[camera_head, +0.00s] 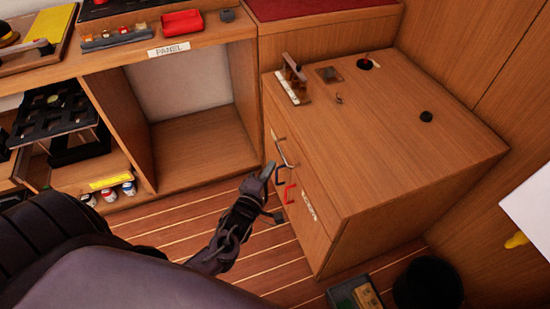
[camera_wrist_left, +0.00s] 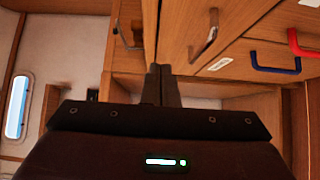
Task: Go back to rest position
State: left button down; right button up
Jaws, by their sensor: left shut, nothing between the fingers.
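My left gripper (camera_head: 268,171) is in front of the wooden cabinet (camera_head: 395,150), close to its handles. In the left wrist view its two dark fingers (camera_wrist_left: 162,76) are together with nothing between them. A metal handle (camera_head: 283,152), a blue handle (camera_head: 279,174) and a red handle (camera_head: 290,192) are on the cabinet front. The left wrist view also shows a metal handle (camera_wrist_left: 206,42), a blue one (camera_wrist_left: 272,68) and a red one (camera_wrist_left: 300,45). I cannot tell the exact gap to the handles. My right gripper is not in view.
An open shelf bay under the PANEL label (camera_head: 169,49) is left of the cabinet. A black rack (camera_head: 52,108) and several small jars stand further left. A black bin (camera_head: 428,283) and a dark box (camera_head: 354,293) are on the floor at the lower right.

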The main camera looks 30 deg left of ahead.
pick_arm(q)
jog(key=s, duration=0.3)
jog(key=shift+s+d, duration=0.1)
jog(key=shift+s, duration=0.05)
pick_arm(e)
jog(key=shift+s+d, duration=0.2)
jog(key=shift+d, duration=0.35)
